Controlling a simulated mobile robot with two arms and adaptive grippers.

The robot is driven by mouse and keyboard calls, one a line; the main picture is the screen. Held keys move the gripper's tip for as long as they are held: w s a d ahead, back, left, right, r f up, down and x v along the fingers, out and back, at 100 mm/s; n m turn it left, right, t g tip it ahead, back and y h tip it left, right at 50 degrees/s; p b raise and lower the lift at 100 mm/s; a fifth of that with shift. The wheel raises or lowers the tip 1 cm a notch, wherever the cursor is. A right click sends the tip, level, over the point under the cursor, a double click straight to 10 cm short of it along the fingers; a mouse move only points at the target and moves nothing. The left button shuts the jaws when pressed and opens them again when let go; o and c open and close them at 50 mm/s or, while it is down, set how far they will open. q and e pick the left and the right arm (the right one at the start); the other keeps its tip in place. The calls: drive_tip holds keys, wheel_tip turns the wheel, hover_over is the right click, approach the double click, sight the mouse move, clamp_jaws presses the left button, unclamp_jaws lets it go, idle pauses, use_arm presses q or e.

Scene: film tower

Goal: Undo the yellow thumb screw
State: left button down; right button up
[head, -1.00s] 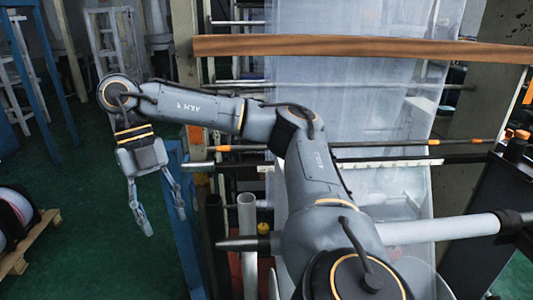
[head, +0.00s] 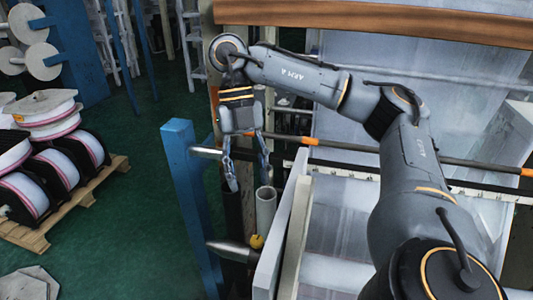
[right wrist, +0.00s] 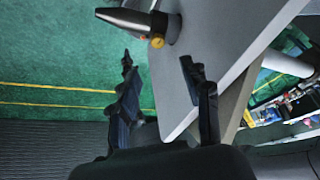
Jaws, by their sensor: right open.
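The yellow thumb screw (head: 256,241) is a small round knob at the base of a grey pointed shaft (head: 232,251), beside a pale upright panel (head: 284,240). In the right wrist view the yellow-orange screw (right wrist: 157,41) shows on the shaft, beyond the fingertips and roughly between them. My right gripper (head: 249,183) points down, open and empty, above the screw in the picture and apart from it. Its two dark fingers also show in the right wrist view (right wrist: 157,62). My left gripper is not in view.
A blue post (head: 187,190) stands left of my right gripper. A grey tube (head: 265,212) stands upright just below the fingers, near the screw. Wooden pallets with film rolls (head: 62,165) are at the left. Green floor (head: 130,240) is clear between the pallet and post.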

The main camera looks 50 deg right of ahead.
drive_tip(key=b, duration=0.3)
approach(257, 238)
drive_tip(key=a, duration=0.1)
drive_tip(key=x, duration=0.1)
drive_tip(key=b+x, duration=0.1)
drive_tip(key=x, duration=0.1)
drive_tip(key=d+b+x, duration=0.1)
drive_tip(key=x, duration=0.1)
drive_tip(key=shift+s+f, duration=0.1)
drive_tip(key=shift+f, duration=0.15)
drive_tip(key=shift+s+a+f, duration=0.15)
drive_tip(key=shift+f, duration=0.05)
drive_tip(key=shift+s+a+f, duration=0.1)
drive_tip(key=shift+a+f, duration=0.05)
drive_tip(key=shift+f, duration=0.3)
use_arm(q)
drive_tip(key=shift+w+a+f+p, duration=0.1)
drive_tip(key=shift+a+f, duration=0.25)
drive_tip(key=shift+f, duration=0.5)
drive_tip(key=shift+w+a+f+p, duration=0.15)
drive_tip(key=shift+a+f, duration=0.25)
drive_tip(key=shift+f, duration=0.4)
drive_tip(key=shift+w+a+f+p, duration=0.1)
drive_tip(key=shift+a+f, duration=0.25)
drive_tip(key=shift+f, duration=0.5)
use_arm(e)
drive_tip(key=shift+s+f, duration=0.25)
drive_tip(key=shift+f, duration=0.25)
